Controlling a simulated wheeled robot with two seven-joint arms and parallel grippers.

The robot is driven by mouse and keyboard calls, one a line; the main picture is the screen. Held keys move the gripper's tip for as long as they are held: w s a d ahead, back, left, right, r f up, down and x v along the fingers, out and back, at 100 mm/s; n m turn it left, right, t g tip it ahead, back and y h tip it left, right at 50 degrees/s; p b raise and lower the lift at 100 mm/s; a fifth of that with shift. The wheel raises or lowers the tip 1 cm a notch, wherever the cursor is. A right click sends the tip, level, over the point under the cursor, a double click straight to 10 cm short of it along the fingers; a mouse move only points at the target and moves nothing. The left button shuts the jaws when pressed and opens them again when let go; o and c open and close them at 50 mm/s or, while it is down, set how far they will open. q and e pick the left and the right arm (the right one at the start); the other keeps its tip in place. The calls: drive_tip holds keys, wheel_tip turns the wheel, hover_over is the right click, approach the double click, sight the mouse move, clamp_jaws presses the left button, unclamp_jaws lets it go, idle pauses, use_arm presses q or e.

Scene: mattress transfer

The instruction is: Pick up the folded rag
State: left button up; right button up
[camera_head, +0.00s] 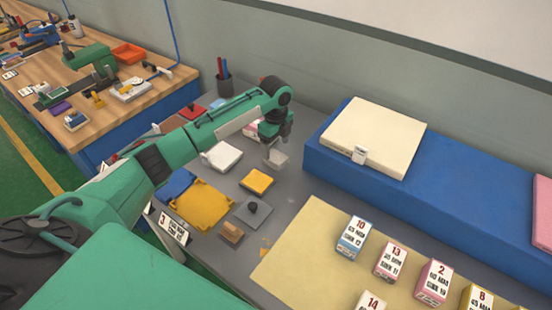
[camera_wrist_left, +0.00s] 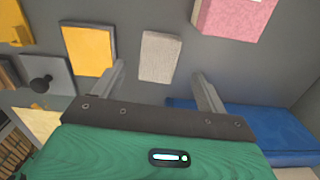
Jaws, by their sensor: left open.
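A small light grey folded piece (camera_head: 277,158), which looks like the folded rag, lies flat on the grey table (camera_head: 318,186). In the left wrist view the grey piece (camera_wrist_left: 160,57) shows just beyond and between my fingertips. My left gripper (camera_head: 276,138) is over the table just behind the piece, pointing down. Its fingers (camera_wrist_left: 158,76) are spread apart with nothing between them. I cannot tell the exact height of the fingers above the piece. My right gripper is not in view.
A yellow pad (camera_head: 257,181), a white pad (camera_head: 222,155) and a dark plate with a black knob (camera_head: 253,214) lie nearby. A pink block (camera_wrist_left: 235,14) is close by. A blue mattress (camera_head: 440,205) bearing a cream pad (camera_head: 375,135) stands at the right. Numbered boxes stand on a beige mat (camera_head: 300,250).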

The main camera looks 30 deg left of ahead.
sight(276, 157)
use_arm(q)
wheel_tip(276, 157, down, 5)
drive_tip(key=shift+s+f+p, duration=0.1)
drive_tip(key=shift+s+p, duration=0.05)
drive_tip(key=shift+p, duration=0.55)
drive_tip(key=c, duration=1)
wheel_tip(276, 157, up, 20)
drive_tip(key=b, duration=0.3)
drive_tip(key=o, duration=0.4)
drive_tip(key=c, duration=0.3)
drive_tip(key=shift+d, duration=0.1)
drive_tip(key=shift+c, duration=0.3)
